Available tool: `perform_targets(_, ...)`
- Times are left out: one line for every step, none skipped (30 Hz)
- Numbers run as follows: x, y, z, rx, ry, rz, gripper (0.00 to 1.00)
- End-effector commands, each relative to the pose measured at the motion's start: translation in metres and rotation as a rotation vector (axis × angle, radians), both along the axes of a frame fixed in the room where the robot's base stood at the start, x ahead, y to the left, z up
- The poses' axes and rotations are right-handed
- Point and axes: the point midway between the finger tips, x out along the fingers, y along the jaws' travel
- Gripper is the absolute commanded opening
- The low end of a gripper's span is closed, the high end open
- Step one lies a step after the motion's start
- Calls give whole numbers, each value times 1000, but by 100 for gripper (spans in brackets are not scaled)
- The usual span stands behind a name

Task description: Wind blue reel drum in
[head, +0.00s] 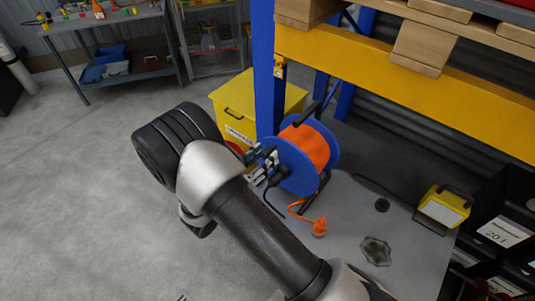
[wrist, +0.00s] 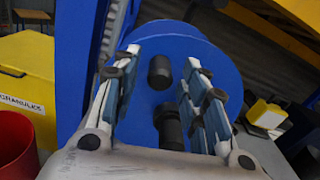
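The blue reel drum (head: 292,168) stands upright on a grey surface beside a blue post, with orange cable (head: 314,146) wound on it. In the wrist view its blue side disc (wrist: 207,50) faces me. Two black round parts stick out of the disc: an upper knob (wrist: 159,72) and a lower, longer one (wrist: 170,128). My gripper (head: 268,158) is at the drum's near side. In the wrist view my gripper (wrist: 160,68) is open, its fingers on either side of the black parts with visible gaps. Exact fingertip depth to the disc cannot be told.
An orange plug end (head: 319,228) lies on the grey surface (head: 345,200) by the drum. A yellow bin (head: 237,97) stands behind left, a yellow lamp (head: 443,208) to the right. A yellow rack beam (head: 400,80) crosses above. Open floor (head: 80,220) lies left.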

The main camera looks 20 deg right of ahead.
Motion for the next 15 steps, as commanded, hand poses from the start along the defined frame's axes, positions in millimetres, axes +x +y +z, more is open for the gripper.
perform_targets(4, -7, -1, 1, -1, -4, 40)
perform_targets(6, -9, -1, 0, 0, -2, 40)
perform_targets(9, -12, 0, 0, 0, -2, 40)
perform_targets(10, -14, 0, 0, 0, -2, 40)
perform_targets(11, -15, 0, 0, 0, -2, 40)
perform_targets(12, -17, 0, 0, 0, -1, 40)
perform_targets(13, -17, 0, 0, 0, 0, 40)
perform_targets(14, -18, 0, 0, 0, 1, 40)
perform_targets(14, -18, 0, -1, -1, 1, 40)
perform_targets(14, -18, 0, -1, -1, 1, 40)
perform_targets(14, -18, 0, -1, -1, 1, 40)
perform_targets(14, -18, 0, -1, -1, 1, 40)
perform_targets(14, -18, 0, -1, -1, 1, 40)
perform_targets(14, -18, 0, -1, -1, 1, 40)
perform_targets(14, -18, 0, -1, -1, 1, 40)
